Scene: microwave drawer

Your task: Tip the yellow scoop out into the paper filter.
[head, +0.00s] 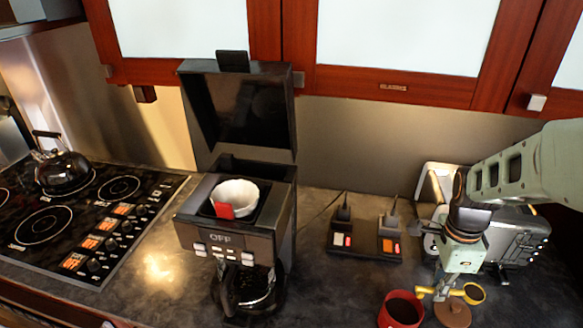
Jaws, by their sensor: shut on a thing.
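The white paper filter (240,192) sits in the top of the black coffee maker (240,240), whose lid (245,108) stands open. A red piece shows at the filter's front. My gripper (441,290) is at the lower right, well to the right of the filter, and shut on the yellow scoop (474,293). The scoop's round bowl is to the right of the fingers and its handle sticks out to the left. Something dark brownish shows in the bowl, too small to tell how full. The fingertips are partly hard to make out.
A red canister (386,312) with dark contents and a brown round lid (453,313) are just below my gripper. A toaster (513,235) stands behind my arm. Cabinets (400,85) hang above.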

